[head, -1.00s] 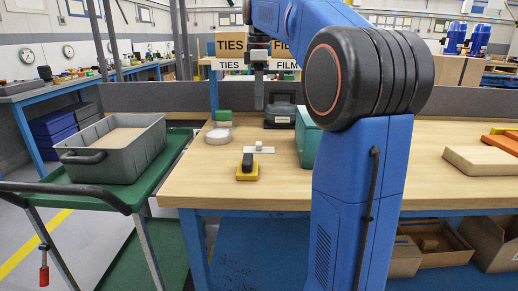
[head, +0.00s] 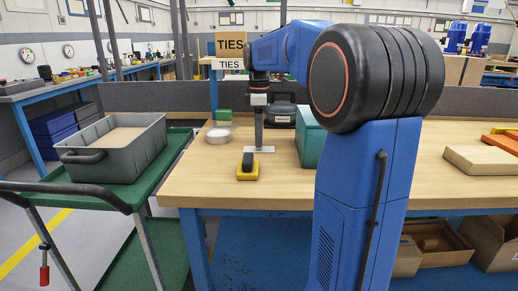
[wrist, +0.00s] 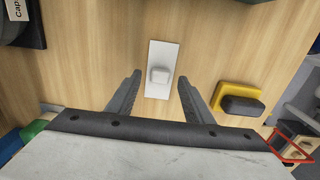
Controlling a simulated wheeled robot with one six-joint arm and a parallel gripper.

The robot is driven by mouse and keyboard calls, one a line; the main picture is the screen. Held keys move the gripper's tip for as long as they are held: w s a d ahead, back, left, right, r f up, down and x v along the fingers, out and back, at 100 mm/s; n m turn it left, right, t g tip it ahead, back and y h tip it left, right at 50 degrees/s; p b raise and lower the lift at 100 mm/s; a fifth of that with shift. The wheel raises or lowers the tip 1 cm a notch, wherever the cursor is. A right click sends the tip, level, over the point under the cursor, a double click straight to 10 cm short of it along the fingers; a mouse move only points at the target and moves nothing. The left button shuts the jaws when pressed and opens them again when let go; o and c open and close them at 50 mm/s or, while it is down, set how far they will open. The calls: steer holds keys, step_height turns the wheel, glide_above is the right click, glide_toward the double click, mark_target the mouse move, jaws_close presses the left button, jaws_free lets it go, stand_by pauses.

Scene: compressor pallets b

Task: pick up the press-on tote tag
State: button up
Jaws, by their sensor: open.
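The tote tag is a flat white rectangular plate (wrist: 161,52) with a small pale raised knob at its middle. It lies on the wooden bench. In the head view the tag (head: 267,149) is partly hidden behind my gripper (head: 258,147), which points straight down at it. In the wrist view my gripper (wrist: 159,82) is open and empty. Its two fingers stand on either side of the tag's lower half, with gaps left and right. The knob sits roughly midway between the fingertips. I cannot tell the exact height of the fingertips above the bench.
A yellow block with a black grip (head: 247,170) lies close by, right of the fingers in the wrist view (wrist: 238,98). A teal box (head: 308,146), white disc (head: 218,136), green block (head: 223,115) and black labelled device (head: 283,112) surround the tag. A grey tote (head: 118,160) stands left.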

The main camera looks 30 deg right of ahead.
steer(key=shift+f, duration=0.8)
steer(key=c, duration=1.1)
steer(key=shift+r, duration=0.1)
